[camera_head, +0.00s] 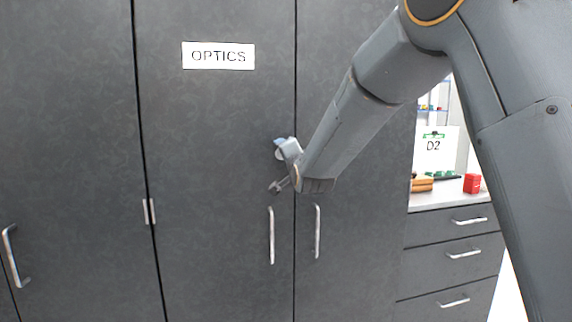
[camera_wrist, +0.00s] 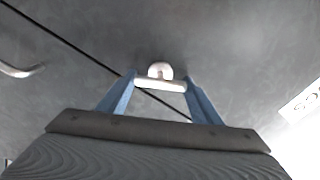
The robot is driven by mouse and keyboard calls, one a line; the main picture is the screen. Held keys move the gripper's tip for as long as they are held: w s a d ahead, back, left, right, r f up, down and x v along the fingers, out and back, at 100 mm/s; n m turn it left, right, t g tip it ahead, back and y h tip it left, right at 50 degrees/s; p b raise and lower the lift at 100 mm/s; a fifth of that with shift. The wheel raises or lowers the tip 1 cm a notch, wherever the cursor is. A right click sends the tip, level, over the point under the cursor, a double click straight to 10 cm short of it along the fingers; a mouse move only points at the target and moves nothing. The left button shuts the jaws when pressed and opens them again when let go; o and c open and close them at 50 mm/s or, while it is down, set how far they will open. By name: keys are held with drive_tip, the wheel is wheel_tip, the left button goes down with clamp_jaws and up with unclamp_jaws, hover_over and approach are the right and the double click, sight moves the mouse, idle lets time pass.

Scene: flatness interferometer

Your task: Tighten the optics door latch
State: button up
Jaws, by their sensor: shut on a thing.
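The optics door (camera_head: 215,130) is a tall dark grey panel with a white "OPTICS" label (camera_head: 218,56). It looks closed. The latch (camera_wrist: 160,72) has a pale round boss with a short light bar across it on the dark door face. My gripper (camera_wrist: 160,84) has its two blue fingers at the two ends of the bar, shut on it. In the head view my gripper (camera_head: 280,164) is at the door near the seam, above the door handles. My arm comes from the upper right, and the gripper hides most of the latch there.
Two vertical silver handles, left (camera_head: 271,235) and right (camera_head: 317,231), stand below my gripper. A hinge (camera_head: 149,211) is at the door's left edge. At the right, a counter (camera_head: 440,198) over drawers holds a red container (camera_head: 472,183) and a "D2" sign (camera_head: 433,144).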

drive_tip(key=m+b, duration=0.3)
drive_tip(key=m, duration=0.1)
drive_tip(key=shift+f+m+b, duration=0.15)
drive_tip(key=shift+m+b, duration=0.2)
drive_tip(key=shift+m, duration=0.05)
idle(0.4)
drive_tip(key=o, duration=1.1)
drive_tip(key=shift+c, duration=0.2)
drive_tip(key=b+v, duration=0.1)
drive_tip(key=v, duration=0.7)
drive_tip(key=shift+w, duration=0.1)
